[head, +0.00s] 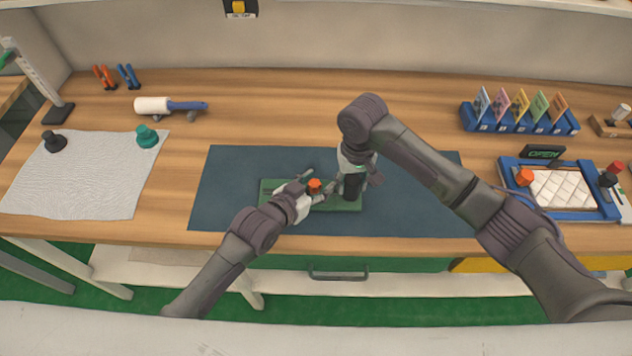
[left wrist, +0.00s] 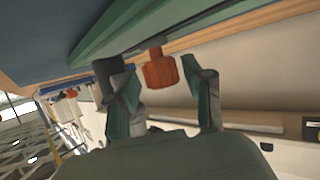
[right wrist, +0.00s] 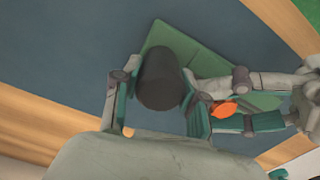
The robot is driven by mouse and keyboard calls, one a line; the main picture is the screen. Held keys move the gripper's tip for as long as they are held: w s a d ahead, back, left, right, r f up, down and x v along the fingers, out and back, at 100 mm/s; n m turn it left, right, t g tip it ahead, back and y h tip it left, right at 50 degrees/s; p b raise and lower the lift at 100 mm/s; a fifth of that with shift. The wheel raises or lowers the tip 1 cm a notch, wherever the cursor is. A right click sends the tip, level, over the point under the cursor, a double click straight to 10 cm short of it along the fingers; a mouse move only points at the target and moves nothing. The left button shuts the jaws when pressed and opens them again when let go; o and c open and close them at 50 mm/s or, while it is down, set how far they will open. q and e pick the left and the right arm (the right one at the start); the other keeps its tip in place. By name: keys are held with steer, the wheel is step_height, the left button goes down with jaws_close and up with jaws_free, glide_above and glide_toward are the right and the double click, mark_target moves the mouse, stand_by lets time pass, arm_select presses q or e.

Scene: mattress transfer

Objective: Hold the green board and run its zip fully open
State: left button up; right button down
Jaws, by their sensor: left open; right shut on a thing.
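The green board (head: 348,205) lies flat on a dark blue mat (head: 225,190). An orange knob (head: 314,186) stands up from the board. A black cylindrical post (head: 352,187) stands at the board's right part. My left gripper (head: 306,194) is open at the orange knob. In the left wrist view the orange knob (left wrist: 160,70) sits between the two spread fingers, apart from them. My right gripper (head: 355,170) comes down from above and is shut on the black post, which shows between its fingers in the right wrist view (right wrist: 160,80). The zip line is too small to make out.
A grey cloth (head: 85,185) with a black and a teal knob lies at the left. A lint roller (head: 170,106) lies behind it. A blue card rack (head: 520,120) and a blue tray with a white quilted pad (head: 560,190) stand at the right. The mat around the board is clear.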

arm_select(q)
steer(key=v, duration=1.2)
arm_select(e)
steer(key=c, duration=0.5)
jaws_free()
steer(key=shift+c, duration=0.2)
steer(key=shift+r, duration=0.1)
